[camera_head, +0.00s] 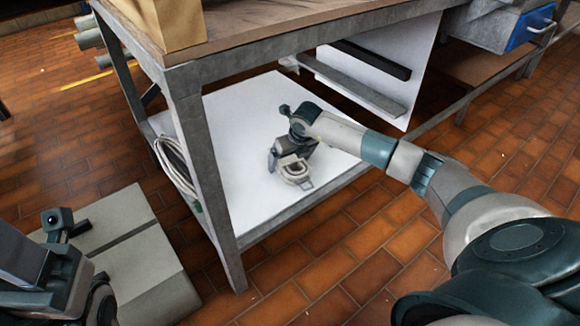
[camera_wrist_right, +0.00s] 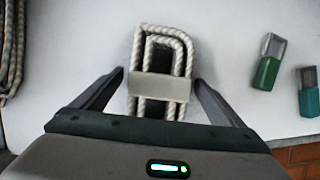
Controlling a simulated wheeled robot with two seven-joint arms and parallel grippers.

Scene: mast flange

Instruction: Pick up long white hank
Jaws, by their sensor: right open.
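The long white hank (camera_wrist_right: 162,46) is a folded, pale twisted rope with a broad light band around its middle. It lies on a white surface between the fingers of my right gripper (camera_wrist_right: 158,78). Those fingers are open, one on each side of the hank, with a gap on both sides. In the head view my right gripper (camera_head: 289,173) is low over the white lower shelf, with the pale hank (camera_head: 296,168) at it. My left gripper (camera_head: 75,232) shows partly at the lower left, far from the hank; its jaw opening is unclear.
The lower shelf (camera_head: 245,115) sits under a workbench (camera_head: 270,40) with grey metal legs. A coiled rope (camera_head: 174,165) hangs over the shelf's left side. Two green-and-silver pieces (camera_wrist_right: 270,62) (camera_wrist_right: 309,92) lie right of the hank. A white panel (camera_head: 385,60) stands behind.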

